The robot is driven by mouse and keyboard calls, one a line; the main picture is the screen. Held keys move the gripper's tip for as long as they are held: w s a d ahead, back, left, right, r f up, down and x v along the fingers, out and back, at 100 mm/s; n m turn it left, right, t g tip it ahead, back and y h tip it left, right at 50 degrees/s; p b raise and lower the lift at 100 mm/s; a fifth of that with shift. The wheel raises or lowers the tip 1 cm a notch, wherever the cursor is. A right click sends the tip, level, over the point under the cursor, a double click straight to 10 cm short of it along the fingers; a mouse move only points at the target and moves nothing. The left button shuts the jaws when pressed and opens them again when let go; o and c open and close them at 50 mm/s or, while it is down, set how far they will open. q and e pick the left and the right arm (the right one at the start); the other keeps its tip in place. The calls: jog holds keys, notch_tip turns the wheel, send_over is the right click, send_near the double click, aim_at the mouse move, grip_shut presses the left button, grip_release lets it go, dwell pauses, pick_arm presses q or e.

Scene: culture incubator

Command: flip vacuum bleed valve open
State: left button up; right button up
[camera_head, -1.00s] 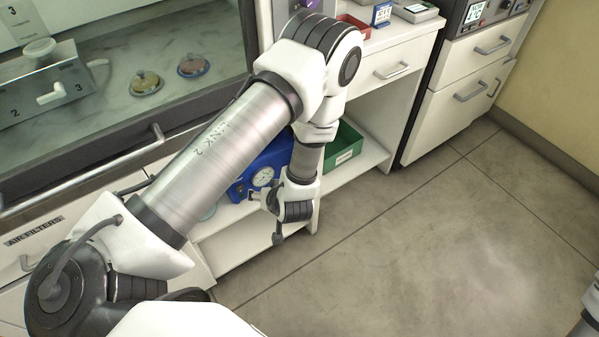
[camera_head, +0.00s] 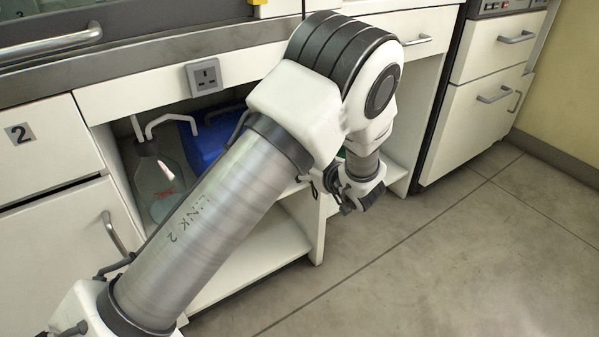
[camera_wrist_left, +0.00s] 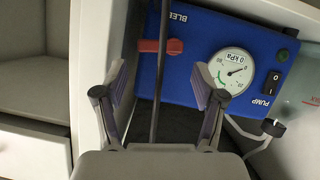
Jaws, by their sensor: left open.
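The blue vacuum pump (camera_head: 208,135) stands on the shelf under the bench, mostly behind my left arm in the head view. In the left wrist view its blue front panel (camera_wrist_left: 205,88) carries the red bleed valve lever (camera_wrist_left: 150,46), lying horizontal beside partly covered "BLEED" lettering. My left gripper (camera_wrist_left: 160,80) is open and empty, its fingers spread to either side below the lever and apart from it. A thin dark upright strip crosses in front of the lever. In the head view the left gripper (camera_head: 357,198) is small, by the shelf opening. My right gripper is out of view.
A glass bottle (camera_head: 158,180) stands left of the pump. A white cabinet wall (camera_wrist_left: 100,60) borders the panel. The floor at right is clear.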

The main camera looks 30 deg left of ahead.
pick_arm(q)
jog(key=b+x, duration=0.1)
jog(key=x, duration=0.3)
jog(key=shift+w+a+f+b, duration=0.15)
jog(key=shift+a+f+b, duration=0.15)
jog(key=shift+b, duration=0.1)
jog(key=shift+r, duration=0.1)
jog(key=c, duration=0.9)
jog(key=m+g+p, duration=0.1)
jog(key=p, duration=0.7)
jog(key=shift+r, duration=0.2)
jog(key=shift+o, duration=0.2)
jog(key=shift+w+f, duration=0.1)
jog(key=shift+f, duration=0.2)
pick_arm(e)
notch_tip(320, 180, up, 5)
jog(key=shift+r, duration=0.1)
